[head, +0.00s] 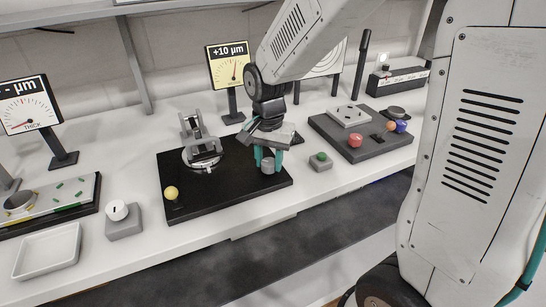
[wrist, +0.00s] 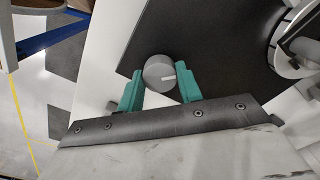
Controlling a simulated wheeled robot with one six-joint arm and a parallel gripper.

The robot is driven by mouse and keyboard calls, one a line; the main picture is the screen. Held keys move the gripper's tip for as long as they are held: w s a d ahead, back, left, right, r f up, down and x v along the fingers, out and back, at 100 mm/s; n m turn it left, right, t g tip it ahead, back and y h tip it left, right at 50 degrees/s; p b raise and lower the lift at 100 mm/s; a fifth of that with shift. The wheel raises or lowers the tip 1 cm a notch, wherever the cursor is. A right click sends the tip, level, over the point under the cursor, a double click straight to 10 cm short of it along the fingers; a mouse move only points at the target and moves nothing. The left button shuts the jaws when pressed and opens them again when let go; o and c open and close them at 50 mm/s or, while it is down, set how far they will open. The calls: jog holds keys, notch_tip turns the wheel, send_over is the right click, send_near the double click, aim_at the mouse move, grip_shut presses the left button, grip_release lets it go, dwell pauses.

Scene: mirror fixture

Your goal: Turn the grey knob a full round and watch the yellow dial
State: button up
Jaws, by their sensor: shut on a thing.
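The grey knob (head: 268,167) stands at the right end of the black fixture board (head: 229,197). My gripper (head: 268,158) is over it from above, with its green fingers on either side. In the wrist view, the round knob (wrist: 156,67) sits between the two green fingertips (wrist: 159,82). The white mark on its top points right in that view. The yellow dial (head: 229,66) stands behind the board and reads "+10 µm". Its red needle points nearly straight up. The mirror mount (head: 202,152) is on the board left of my gripper.
A yellow ball-topped part (head: 171,192) is at the board's front left. A green button box (head: 320,161) is just right of the board. A dark board (head: 371,148) with coloured knobs lies farther right. A white knob box (head: 122,219) and white tray (head: 47,252) are at left.

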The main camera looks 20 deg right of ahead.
aim_at(269, 162)
jog(key=n, duration=1.3)
jog(key=shift+n, duration=0.4)
dwell(0.4)
jog(key=o, duration=1)
notch_tip(269, 162, up, 8)
jog(key=shift+f, duration=0.1)
